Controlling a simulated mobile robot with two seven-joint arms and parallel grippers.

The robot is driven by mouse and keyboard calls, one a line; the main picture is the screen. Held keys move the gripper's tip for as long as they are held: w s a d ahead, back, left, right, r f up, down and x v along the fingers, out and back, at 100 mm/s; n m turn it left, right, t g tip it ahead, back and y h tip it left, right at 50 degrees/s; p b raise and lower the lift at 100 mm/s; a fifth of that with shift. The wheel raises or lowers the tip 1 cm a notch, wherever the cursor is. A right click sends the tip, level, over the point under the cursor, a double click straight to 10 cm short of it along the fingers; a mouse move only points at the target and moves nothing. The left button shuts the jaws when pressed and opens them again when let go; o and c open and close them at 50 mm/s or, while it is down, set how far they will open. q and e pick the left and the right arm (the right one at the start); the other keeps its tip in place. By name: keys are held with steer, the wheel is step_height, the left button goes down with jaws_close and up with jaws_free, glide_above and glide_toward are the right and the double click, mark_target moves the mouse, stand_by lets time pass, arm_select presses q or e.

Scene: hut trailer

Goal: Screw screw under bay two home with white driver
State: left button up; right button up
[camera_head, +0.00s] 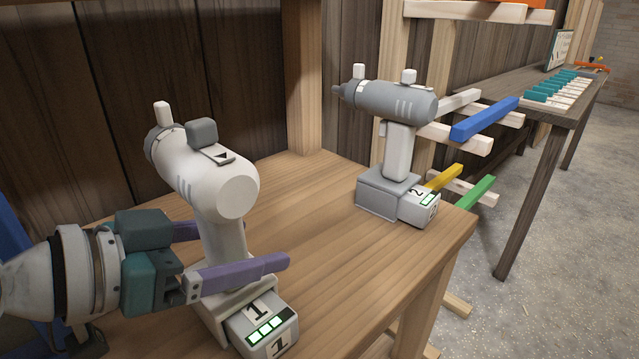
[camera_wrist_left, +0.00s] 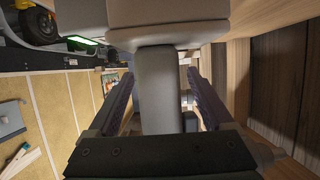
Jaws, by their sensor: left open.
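The white driver (camera_head: 215,185) stands upright on the wooden bench, on a battery base (camera_head: 265,325) marked 1 with a lit green gauge. My left gripper (camera_head: 238,247) is open, its two purple fingers on either side of the driver's handle. In the left wrist view the light grey handle (camera_wrist_left: 158,90) stands between the two fingers of the gripper (camera_wrist_left: 155,78), with gaps visible on both sides. I cannot make out the screw or bay two in these views. My right gripper is not in view.
A grey driver (camera_head: 395,103) on a base marked 2 stands farther right on the bench (camera_head: 310,215). Beyond the bench edge is a wooden rack holding blue (camera_head: 484,119), yellow and green bars. A far table (camera_head: 555,110) carries teal-and-white pieces. Bare bench lies between the drivers.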

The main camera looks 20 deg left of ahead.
arm_select(q)
steer(key=shift+w+d+f, duration=0.2)
steer(key=shift+w+d, duration=0.05)
steer(key=shift+w, duration=0.3)
jaws_close()
stand_by(1.0)
steer(key=shift+r, duration=0.15)
